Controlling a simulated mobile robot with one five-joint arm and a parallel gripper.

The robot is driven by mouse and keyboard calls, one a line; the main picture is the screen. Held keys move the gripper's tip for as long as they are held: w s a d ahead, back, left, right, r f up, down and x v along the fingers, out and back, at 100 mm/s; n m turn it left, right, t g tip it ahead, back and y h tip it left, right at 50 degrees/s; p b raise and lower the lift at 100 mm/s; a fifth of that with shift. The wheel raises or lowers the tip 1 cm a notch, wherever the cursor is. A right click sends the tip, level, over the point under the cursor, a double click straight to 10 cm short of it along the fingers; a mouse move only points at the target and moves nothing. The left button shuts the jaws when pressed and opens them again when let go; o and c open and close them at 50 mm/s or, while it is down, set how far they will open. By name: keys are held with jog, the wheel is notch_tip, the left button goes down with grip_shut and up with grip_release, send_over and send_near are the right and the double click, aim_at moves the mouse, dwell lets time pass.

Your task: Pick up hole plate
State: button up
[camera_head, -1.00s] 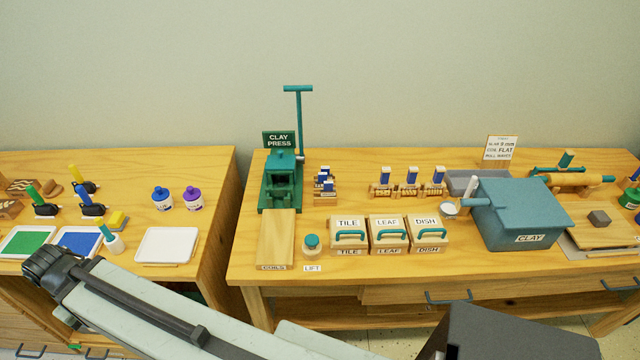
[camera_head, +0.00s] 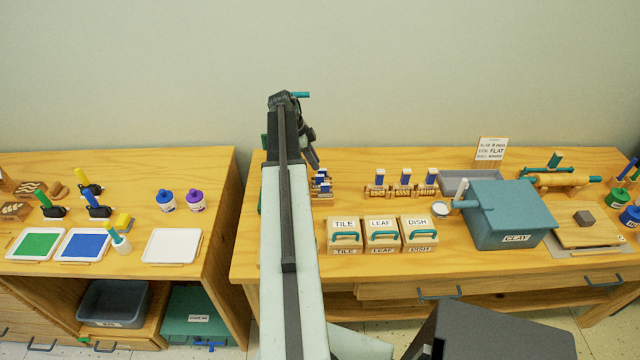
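No part in view is clearly readable as the hole plate. A small rack (camera_head: 322,190) with several blue-and-white topped pieces stands just right of the clay press; the pieces are too small to tell apart. The green clay press is almost wholly hidden behind my arm; only a bit of its teal handle (camera_head: 301,95) shows above. My gripper (camera_head: 315,165) points down just above and left of the rack, seen from behind and partly hidden by my arm. I cannot tell whether its fingers are open or shut, or whether it touches the rack.
Three stamps (camera_head: 403,180) stand right of the rack. Boxes marked TILE (camera_head: 345,234), LEAF (camera_head: 382,233) and DISH (camera_head: 419,233) sit at the front. A teal CLAY bin (camera_head: 513,210) stands further right. Paint trays (camera_head: 171,246) lie on the left table; a gap parts the tables.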

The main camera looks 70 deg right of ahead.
aim_at(320, 176)
jog(key=b+x, duration=0.7)
jog(key=x, duration=0.1)
jog(key=shift+w+a+f+b, duration=0.1)
jog(key=shift+w+f+b, duration=0.15)
jog(key=shift+w+b, duration=0.15)
jog(key=shift+r, duration=0.15)
grip_shut()
